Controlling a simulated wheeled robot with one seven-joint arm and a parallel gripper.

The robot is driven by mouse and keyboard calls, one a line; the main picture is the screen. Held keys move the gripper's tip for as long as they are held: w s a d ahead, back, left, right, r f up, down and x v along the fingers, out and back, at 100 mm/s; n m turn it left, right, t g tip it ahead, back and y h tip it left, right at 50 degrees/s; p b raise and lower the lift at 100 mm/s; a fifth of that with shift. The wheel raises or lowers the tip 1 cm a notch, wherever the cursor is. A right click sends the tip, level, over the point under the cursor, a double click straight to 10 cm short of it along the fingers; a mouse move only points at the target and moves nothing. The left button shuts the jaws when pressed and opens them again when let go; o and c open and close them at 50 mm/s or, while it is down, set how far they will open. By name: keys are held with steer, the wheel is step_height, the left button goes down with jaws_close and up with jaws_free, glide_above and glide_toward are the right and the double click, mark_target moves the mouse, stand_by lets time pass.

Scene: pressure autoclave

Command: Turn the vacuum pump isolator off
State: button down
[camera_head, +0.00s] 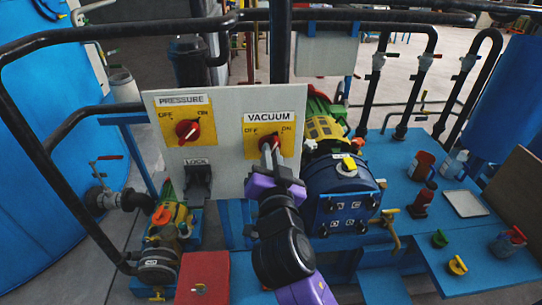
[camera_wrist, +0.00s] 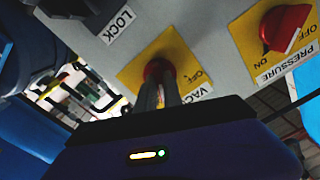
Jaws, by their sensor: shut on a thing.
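The vacuum isolator is a red rotary knob (camera_head: 275,138) on a yellow plate (camera_head: 252,144) under the VACUUM label (camera_head: 270,118), with OFF on the left and ON on the right. My gripper (camera_head: 269,153) reaches up to it from below, its fingers shut on the knob. In the wrist view, both fingers of my gripper (camera_wrist: 160,92) lie on either side of the red knob (camera_wrist: 158,67). The fingers hide most of the knob, so I cannot tell exactly which mark it points to.
On the same grey panel (camera_head: 222,171), the red PRESSURE knob (camera_head: 187,130) sits to the left and a dark LOCK fitting (camera_head: 197,180) below it. A dark pipe (camera_head: 281,60) rises behind the panel. A blue pump housing (camera_head: 340,185) stands close to the right of my gripper.

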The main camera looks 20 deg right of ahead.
steer(key=shift+f+n+p, duration=0.1)
steer(key=shift+n+p, duration=1.55)
steer(key=shift+n, duration=5.45)
steer(key=c, duration=1.5)
jaws_free()
steer(key=shift+s+a, duration=0.1)
